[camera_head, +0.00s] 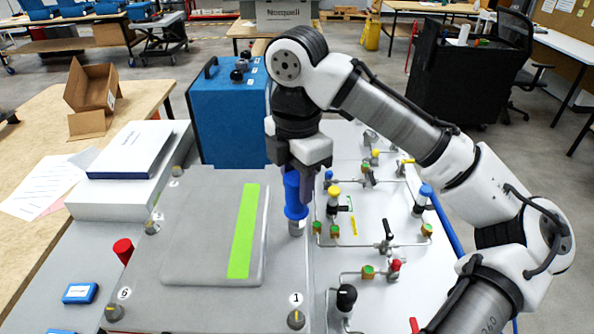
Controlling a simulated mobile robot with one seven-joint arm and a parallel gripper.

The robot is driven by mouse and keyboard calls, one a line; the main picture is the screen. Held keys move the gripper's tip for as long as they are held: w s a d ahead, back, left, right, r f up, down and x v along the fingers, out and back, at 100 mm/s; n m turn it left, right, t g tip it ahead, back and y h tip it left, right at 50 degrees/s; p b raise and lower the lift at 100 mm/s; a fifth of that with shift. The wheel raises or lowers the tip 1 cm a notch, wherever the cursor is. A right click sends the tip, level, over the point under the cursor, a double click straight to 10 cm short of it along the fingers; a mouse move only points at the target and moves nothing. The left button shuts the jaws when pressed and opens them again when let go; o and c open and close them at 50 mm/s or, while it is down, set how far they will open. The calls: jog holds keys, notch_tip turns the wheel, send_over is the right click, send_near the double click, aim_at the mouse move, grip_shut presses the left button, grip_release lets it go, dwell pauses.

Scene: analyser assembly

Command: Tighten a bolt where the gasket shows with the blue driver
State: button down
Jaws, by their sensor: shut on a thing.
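My gripper (296,172) is shut on the blue driver (295,198), which points down. The driver's grey socket end (297,228) is at the right edge of the grey cover plate (215,232). Whether it sits on a bolt there or just above one cannot be told. Other bolts show at the plate's border: one labelled 1 (296,319) at the front right, one labelled 6 (115,312) at the front left, and two on the left side, one nearer (152,226) and one farther (178,170). I cannot make out a gasket strip clearly.
A white panel (360,260) with pipes, valves and coloured knobs lies right of the driver. A blue case (228,115) stands behind the plate. A red cylinder (123,250) and a small blue box (80,292) are at left, near a white box (115,195).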

jog(key=m, duration=0.1)
jog(key=m+p, duration=0.1)
jog(key=shift+r+m, duration=0.2)
jog(key=shift+m, duration=0.1)
jog(key=m, duration=0.2)
jog(key=shift+f+m, duration=0.2)
jog(key=shift+m, duration=0.1)
jog(key=m, duration=0.7)
jog(key=shift+s+m, duration=0.1)
jog(key=shift+m, duration=0.3)
jog(key=c, duration=1.1)
grip_release()
